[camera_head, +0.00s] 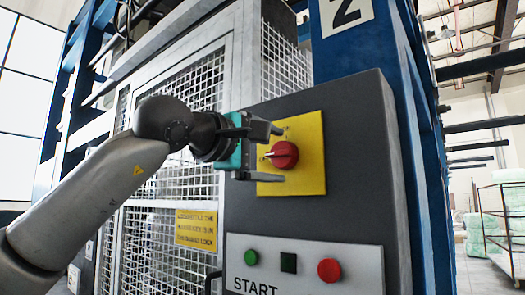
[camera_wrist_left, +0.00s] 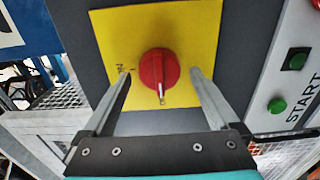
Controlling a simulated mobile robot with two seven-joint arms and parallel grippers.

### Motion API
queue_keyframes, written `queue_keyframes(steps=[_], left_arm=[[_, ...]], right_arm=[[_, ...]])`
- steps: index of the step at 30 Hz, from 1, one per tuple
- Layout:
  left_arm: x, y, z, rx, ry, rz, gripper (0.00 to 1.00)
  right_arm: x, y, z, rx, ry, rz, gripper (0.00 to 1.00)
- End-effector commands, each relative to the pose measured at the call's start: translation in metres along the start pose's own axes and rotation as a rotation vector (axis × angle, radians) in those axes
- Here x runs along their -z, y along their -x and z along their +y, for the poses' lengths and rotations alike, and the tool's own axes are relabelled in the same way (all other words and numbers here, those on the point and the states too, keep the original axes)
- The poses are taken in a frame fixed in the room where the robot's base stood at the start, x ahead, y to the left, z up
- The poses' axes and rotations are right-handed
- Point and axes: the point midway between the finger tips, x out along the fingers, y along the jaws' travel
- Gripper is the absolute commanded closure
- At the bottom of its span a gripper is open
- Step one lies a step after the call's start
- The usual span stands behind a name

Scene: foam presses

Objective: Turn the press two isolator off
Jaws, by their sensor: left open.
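The isolator is a round red knob (camera_head: 284,155) on a yellow plate (camera_head: 305,135), on the dark grey control box beside the blue post marked 2. Its light pointer mark faces left in the head view. The knob also shows in the left wrist view (camera_wrist_left: 158,72), its pointer toward my gripper's palm. My left gripper (camera_head: 276,154) is open in front of the plate, one finger above the knob and one below. In the wrist view the fingers straddle the knob with a gap on each side. My right gripper is not seen.
Below the isolator is a START panel (camera_head: 300,252) with a green button (camera_head: 251,257), a dark square one and a red button (camera_head: 329,270). A white mesh gate (camera_head: 150,235) with a yellow sign (camera_head: 196,229) stands to the left. A wheeled rack (camera_head: 505,225) stands far right.

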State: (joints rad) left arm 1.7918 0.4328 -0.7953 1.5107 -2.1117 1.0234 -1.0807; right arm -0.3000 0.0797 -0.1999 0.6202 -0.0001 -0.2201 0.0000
Motion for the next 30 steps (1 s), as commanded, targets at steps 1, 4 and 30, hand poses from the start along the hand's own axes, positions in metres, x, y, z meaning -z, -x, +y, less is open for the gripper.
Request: queue_keyframes(steps=[1,4,30], left_arm=[[0.001,0.003,0.0,-0.001,0.0,0.001,0.06],[0.001,0.013,0.0,-0.004,-0.002,0.001,0.06],[0.0,0.152,0.0,-0.001,0.001,0.001,0.06]], right_arm=[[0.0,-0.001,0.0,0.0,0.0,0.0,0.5],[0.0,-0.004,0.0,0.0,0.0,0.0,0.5],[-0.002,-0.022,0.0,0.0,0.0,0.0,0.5]])
